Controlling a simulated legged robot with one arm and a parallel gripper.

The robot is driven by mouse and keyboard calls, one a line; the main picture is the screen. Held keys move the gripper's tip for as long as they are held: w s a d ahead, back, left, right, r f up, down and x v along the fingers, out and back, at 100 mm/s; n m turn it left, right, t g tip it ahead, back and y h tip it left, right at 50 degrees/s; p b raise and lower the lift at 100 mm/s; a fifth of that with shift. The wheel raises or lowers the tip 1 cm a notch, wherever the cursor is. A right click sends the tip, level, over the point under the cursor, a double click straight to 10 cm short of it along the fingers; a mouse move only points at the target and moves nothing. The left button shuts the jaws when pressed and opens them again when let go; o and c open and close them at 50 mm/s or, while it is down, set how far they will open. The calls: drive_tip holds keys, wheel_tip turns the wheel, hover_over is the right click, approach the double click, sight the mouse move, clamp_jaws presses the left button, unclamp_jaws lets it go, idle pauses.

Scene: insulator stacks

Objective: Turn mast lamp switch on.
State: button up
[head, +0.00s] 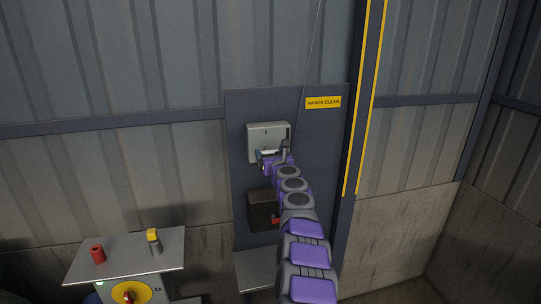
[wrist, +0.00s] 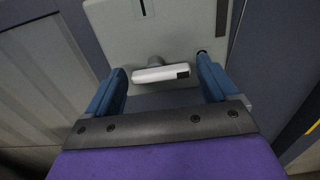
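A pale grey switch box (head: 268,130) is fixed to a dark panel on the wall in the head view. It fills the top of the wrist view (wrist: 170,30), with a dark slot in its face. A white bar-shaped handle (wrist: 160,74) sticks out low on the box on a short grey stem. My gripper (head: 271,155) is in front of the lower part of the box. In the wrist view its two blue fingers stand apart, one on each side of the handle (wrist: 161,66), with a gap at both ends. No lamp name is readable on the box.
A dark box (head: 261,209) with a red part sits lower on the panel (head: 240,105), partly behind my arm. A yellow "HANDS CLEAR" sign (head: 323,102) is at upper right. A small table (head: 125,262) with red and yellow-topped items stands at lower left.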

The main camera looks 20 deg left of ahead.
drive_tip(key=c, duration=0.8)
drive_tip(key=shift+n+b, duration=0.4)
drive_tip(key=shift+b, duration=0.1)
drive_tip(key=n+b, duration=0.2)
drive_tip(key=n, duration=0.1)
drive_tip(key=shift+b, duration=0.3)
drive_tip(key=n+b, duration=0.1)
drive_tip(key=n, duration=0.1)
drive_tip(key=n+b, duration=0.1)
drive_tip(key=n, duration=0.1)
drive_tip(key=shift+s+a+r+n, duration=0.1)
drive_tip(key=shift+s+a+n, duration=0.1)
drive_tip(key=shift+n, duration=0.1)
drive_tip(key=n+b, duration=0.1)
drive_tip(key=n, duration=0.4)
drive_tip(key=shift+a+b, duration=0.2)
drive_tip(key=shift+b, duration=0.2)
drive_tip(key=shift+s+a+n+b, duration=0.1)
drive_tip(key=shift+n+b, duration=0.1)
drive_tip(key=shift+n, duration=0.9)
drive_tip(key=shift+s+a+n+b, duration=0.1)
drive_tip(key=shift+n+b, duration=0.05)
drive_tip(key=shift+n, duration=0.95)
drive_tip(key=shift+a+f, duration=0.1)
drive_tip(key=shift+f, duration=0.1)
